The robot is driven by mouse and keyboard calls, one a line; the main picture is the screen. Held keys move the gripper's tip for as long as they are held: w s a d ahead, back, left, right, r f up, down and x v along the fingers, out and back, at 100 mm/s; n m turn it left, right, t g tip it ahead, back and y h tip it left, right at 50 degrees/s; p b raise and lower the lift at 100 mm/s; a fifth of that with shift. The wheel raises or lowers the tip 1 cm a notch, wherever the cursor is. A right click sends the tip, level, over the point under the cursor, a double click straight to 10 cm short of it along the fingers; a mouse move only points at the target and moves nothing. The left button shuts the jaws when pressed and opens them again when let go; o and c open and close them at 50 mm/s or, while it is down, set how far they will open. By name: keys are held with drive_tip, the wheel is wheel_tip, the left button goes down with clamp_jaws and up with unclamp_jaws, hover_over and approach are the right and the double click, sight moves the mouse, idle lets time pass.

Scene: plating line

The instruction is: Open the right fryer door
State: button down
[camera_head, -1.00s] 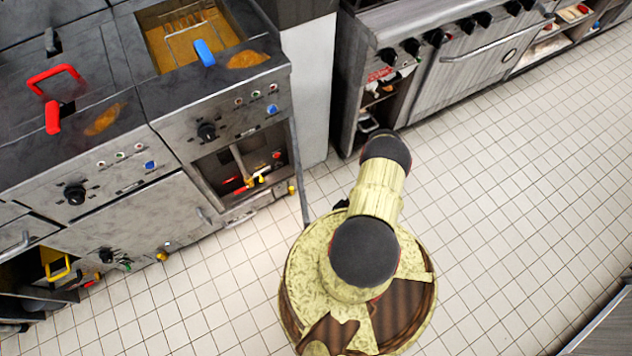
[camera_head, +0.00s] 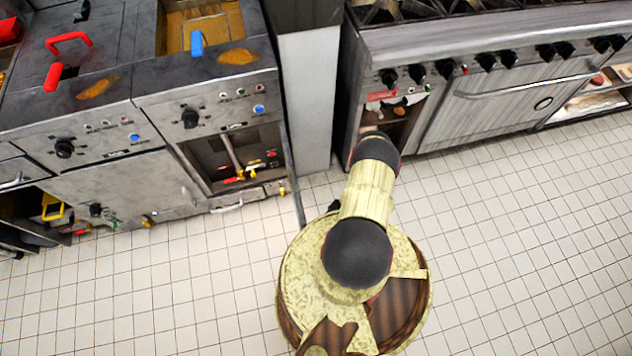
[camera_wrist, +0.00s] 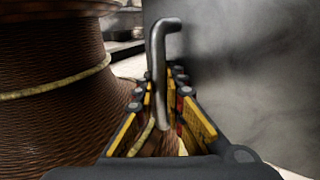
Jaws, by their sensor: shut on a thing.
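The right fryer door (camera_head: 293,175) stands swung out from the right fryer, seen nearly edge-on in the head view. The fryer's lower compartment (camera_head: 215,160) is uncovered behind it. In the wrist view the door's grey panel (camera_wrist: 245,75) fills the right side. Its bent metal bar handle (camera_wrist: 158,65) stands between the fingers of my gripper (camera_wrist: 163,95), which is shut on it. In the head view my gripper is mostly hidden by my arm.
The left fryer's closed door (camera_head: 120,185) is beside the open compartment. A grey cabinet (camera_head: 304,100) and a range with an oven door (camera_head: 505,100) stand to the right. Tiled floor (camera_head: 510,240) is clear at right and lower left.

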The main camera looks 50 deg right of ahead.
drive_tip(key=shift+w+d, duration=0.15)
drive_tip(key=shift+d, duration=0.1)
drive_tip(key=c, duration=2.2)
unclamp_jaws()
drive_tip(key=shift+o, duration=0.3)
drive_tip(key=shift+a, duration=0.1)
drive_tip(key=s+d, duration=0.1)
drive_tip(key=d, duration=1.1)
drive_tip(key=shift+s, duration=0.1)
